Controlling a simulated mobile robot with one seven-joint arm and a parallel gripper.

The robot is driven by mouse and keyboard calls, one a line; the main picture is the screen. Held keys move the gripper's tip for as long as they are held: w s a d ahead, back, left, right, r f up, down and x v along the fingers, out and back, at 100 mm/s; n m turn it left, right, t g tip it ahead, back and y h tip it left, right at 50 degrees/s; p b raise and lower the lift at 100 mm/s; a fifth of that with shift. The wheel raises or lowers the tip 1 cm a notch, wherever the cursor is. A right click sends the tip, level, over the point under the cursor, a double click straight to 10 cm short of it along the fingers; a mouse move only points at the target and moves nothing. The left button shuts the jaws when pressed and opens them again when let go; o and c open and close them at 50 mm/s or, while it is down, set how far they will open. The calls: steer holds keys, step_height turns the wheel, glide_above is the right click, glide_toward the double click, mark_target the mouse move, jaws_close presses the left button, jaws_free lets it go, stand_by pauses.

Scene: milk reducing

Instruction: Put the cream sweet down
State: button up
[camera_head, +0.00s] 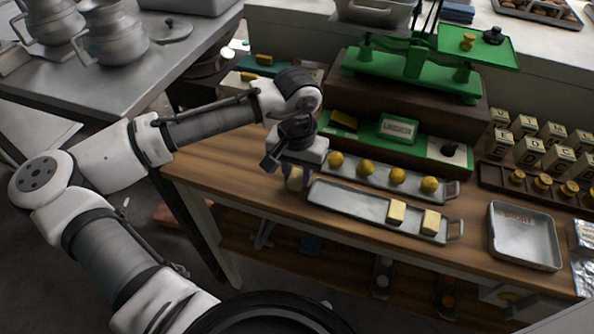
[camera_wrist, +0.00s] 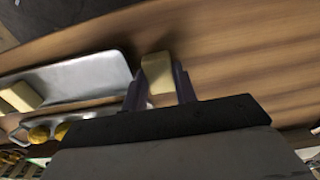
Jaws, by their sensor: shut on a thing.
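My gripper (camera_head: 288,180) is over the wooden table, just left of the long metal tray. It is shut on a cream sweet (camera_head: 294,179), a pale block. The same sweet (camera_wrist: 158,75) shows between my fingers in the wrist view, over or on bare wood beside the tray; I cannot tell whether it touches the table. The long metal tray (camera_head: 345,200) holds two more cream blocks (camera_head: 397,212) at its right end. Its left part is empty.
A second tray (camera_head: 348,174) behind holds several yellow balls (camera_head: 367,167). A green scale (camera_head: 415,55) stands at the back. A square metal tray (camera_head: 525,238) and lettered blocks (camera_head: 556,158) are at the right. Bare wood (camera_head: 215,165) lies to the left.

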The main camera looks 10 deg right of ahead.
mark_target(297, 176)
steer(key=shift+f, duration=0.2)
steer(key=o, duration=0.7)
steer(key=shift+r, duration=0.1)
step_height(297, 176, up, 12)
steer(key=shift+r+b, duration=0.2)
steer(key=shift+b, duration=0.5)
